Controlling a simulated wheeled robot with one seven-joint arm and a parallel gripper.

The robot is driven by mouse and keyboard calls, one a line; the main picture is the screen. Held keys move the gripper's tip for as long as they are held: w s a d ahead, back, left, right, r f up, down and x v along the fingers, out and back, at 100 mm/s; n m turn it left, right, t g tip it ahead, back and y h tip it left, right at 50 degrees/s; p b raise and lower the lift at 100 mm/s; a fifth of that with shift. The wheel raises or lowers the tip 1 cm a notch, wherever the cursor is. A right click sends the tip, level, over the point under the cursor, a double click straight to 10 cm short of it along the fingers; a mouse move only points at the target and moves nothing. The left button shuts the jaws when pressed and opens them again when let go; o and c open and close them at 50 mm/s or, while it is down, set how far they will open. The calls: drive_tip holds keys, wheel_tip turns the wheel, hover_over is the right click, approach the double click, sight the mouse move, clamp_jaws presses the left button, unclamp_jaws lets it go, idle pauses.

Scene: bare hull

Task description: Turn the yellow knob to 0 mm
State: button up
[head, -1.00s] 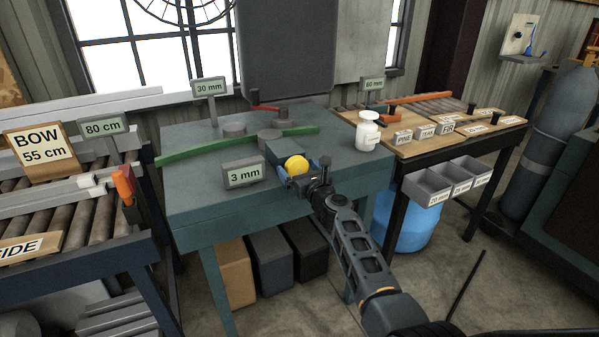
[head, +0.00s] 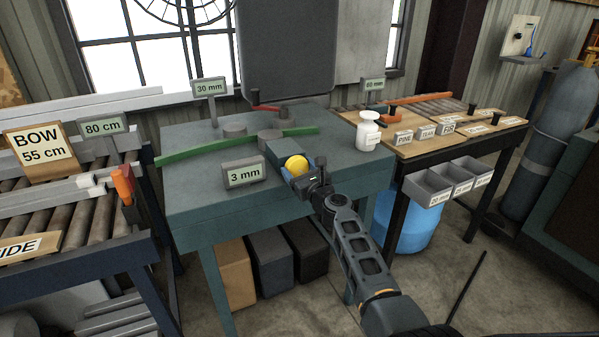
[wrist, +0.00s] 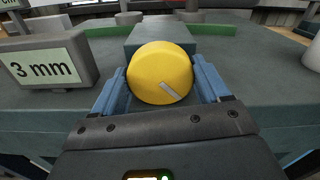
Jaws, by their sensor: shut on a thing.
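The yellow knob (head: 297,165) sits on the front of a grey-green block on the teal bench. In the wrist view the knob (wrist: 160,73) is round, with a pale mark pointing to the lower right. My gripper (head: 303,172) is at the knob, and its blue fingers (wrist: 160,92) stand on either side, shut on it. A display sign (head: 245,173) to the left of the knob reads 3 mm. It also shows in the wrist view (wrist: 45,68).
A green strip (head: 205,148) lies across the teal bench (head: 200,190) behind the sign. A 30 mm sign (head: 210,88) stands at the back left. A white bottle (head: 368,131) stands to the right, near a table with wood labels.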

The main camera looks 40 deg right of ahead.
drive_tip(key=n, duration=0.2)
drive_tip(key=shift+n+b, duration=0.3)
drive_tip(key=shift+n, duration=0.1)
drive_tip(key=o, duration=1)
drive_tip(key=shift+o, duration=0.2)
drive_tip(key=shift+s, duration=0.1)
drive_tip(key=p+v, duration=0.2)
drive_tip(key=v, duration=0.5)
drive_tip(key=shift+s, duration=0.3)
drive_tip(key=shift+a, duration=0.15)
